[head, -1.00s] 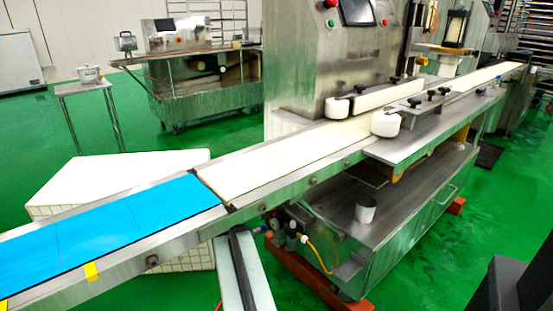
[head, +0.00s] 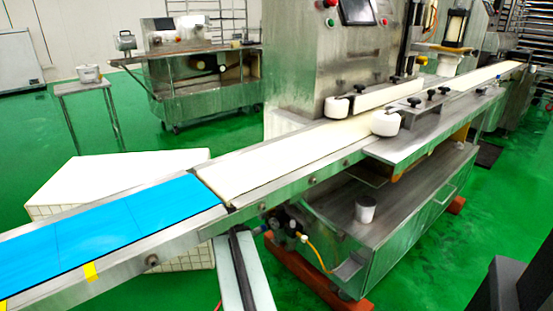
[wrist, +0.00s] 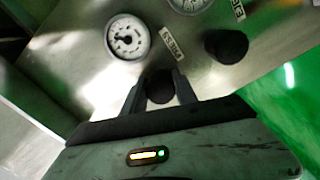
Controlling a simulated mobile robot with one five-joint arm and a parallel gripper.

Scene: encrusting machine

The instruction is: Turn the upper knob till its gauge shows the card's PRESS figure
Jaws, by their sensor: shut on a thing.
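In the wrist view my gripper (wrist: 160,85) is shut on a round black knob (wrist: 160,90), with one finger on each side of it. A round white gauge (wrist: 127,37) with a dark needle sits on the steel panel above and left of this knob. The needle points roughly to the left in the picture; its figures are too small to read surely. A small label (wrist: 171,43), which seems to read PRESS, lies beside the gauge. A second black knob (wrist: 226,45) stands free to the right. The card is not recognisable in either view.
A second gauge (wrist: 188,4) is cut off at the wrist view's top edge, near another label (wrist: 238,10). In the head view the conveyor with a blue belt (head: 110,225) runs along the steel machine (head: 320,70). A white cup (head: 365,210) stands on its lower cabinet.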

